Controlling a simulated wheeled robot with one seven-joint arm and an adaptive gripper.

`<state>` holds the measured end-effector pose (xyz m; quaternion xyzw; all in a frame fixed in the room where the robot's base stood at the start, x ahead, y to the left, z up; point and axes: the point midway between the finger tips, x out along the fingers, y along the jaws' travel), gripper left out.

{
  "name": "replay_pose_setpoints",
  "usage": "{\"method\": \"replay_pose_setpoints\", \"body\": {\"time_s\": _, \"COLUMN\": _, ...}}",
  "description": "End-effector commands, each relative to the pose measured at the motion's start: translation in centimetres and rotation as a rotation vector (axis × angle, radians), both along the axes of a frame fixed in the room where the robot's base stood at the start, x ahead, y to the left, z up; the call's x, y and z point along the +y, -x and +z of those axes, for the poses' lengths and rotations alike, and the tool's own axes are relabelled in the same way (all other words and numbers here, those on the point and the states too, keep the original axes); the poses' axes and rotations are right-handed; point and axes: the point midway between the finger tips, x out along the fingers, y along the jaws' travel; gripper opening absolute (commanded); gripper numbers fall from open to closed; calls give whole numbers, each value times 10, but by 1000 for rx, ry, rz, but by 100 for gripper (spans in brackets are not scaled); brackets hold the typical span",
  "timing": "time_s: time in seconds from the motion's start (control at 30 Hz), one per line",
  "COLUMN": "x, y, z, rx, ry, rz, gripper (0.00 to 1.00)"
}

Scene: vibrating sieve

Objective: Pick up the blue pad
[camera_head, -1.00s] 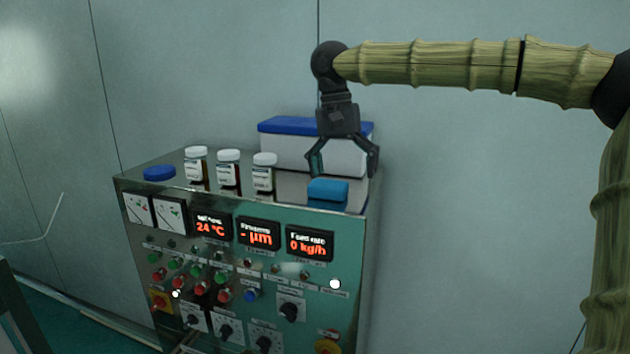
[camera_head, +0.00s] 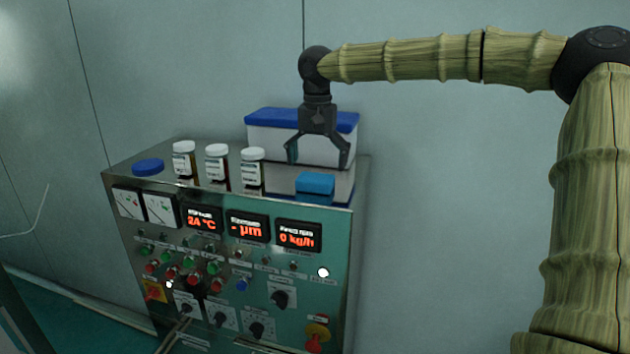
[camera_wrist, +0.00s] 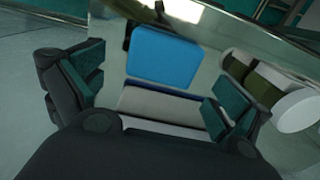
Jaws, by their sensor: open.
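The blue pad (camera_head: 315,186) is a small blue block on top of the control cabinet, near its front right edge. It also shows as a blue rectangle in the wrist view (camera_wrist: 162,57), a little beyond the fingertips and roughly between them. My gripper (camera_head: 317,163) is open and empty, pointing down, with its fingers spread above the pad and apart from it. In the wrist view, the two fingers of my gripper (camera_wrist: 155,88) stand wide on either side.
A white box with a blue lid (camera_head: 262,118) stands on the cabinet (camera_head: 180,280) behind the pad. Several bottles with white caps (camera_head: 217,165) stand to its left, and a round blue object (camera_head: 148,167) lies at the far left. The wall is close behind.

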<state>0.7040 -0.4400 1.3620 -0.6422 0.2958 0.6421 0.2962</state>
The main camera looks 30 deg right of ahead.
Motion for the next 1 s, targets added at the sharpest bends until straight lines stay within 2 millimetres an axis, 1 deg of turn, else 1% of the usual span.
{"method": "replay_pose_setpoints", "body": {"time_s": 0.17, "x": 6, "y": 3, "z": -17, "rx": 2, "ry": 1, "rz": 0, "gripper": 100}}
{"method": "replay_pose_setpoints", "body": {"time_s": 0.2, "x": 6, "y": 2, "z": -23, "rx": 1, "ry": 0, "rz": -1, "gripper": 100}}
{"method": "replay_pose_setpoints", "body": {"time_s": 0.33, "x": 6, "y": 2, "z": -36, "rx": 1, "ry": 0, "rz": 0, "gripper": 100}}
{"method": "replay_pose_setpoints", "body": {"time_s": 0.43, "x": 6, "y": 2, "z": -40, "rx": 1, "ry": 1, "rz": 0, "gripper": 100}}
{"method": "replay_pose_setpoints", "body": {"time_s": 0.63, "x": 6, "y": 2, "z": -41, "rx": 0, "ry": 0, "rz": 0, "gripper": 100}}
{"method": "replay_pose_setpoints", "body": {"time_s": 0.67, "x": 6, "y": 2, "z": -41, "rx": 0, "ry": 0, "rz": 0, "gripper": 96}}
{"method": "replay_pose_setpoints", "body": {"time_s": 0.7, "x": 6, "y": 2, "z": -41, "rx": 0, "ry": 0, "rz": 0, "gripper": 89}}
{"method": "replay_pose_setpoints", "body": {"time_s": 0.87, "x": 6, "y": 2, "z": -41, "rx": 0, "ry": 0, "rz": 0, "gripper": 60}}
{"method": "replay_pose_setpoints", "body": {"time_s": 0.9, "x": 6, "y": 2, "z": -41, "rx": 0, "ry": 0, "rz": 0, "gripper": 56}}
{"method": "replay_pose_setpoints", "body": {"time_s": 1.0, "x": 6, "y": 2, "z": -41, "rx": 0, "ry": 0, "rz": 0, "gripper": 56}}
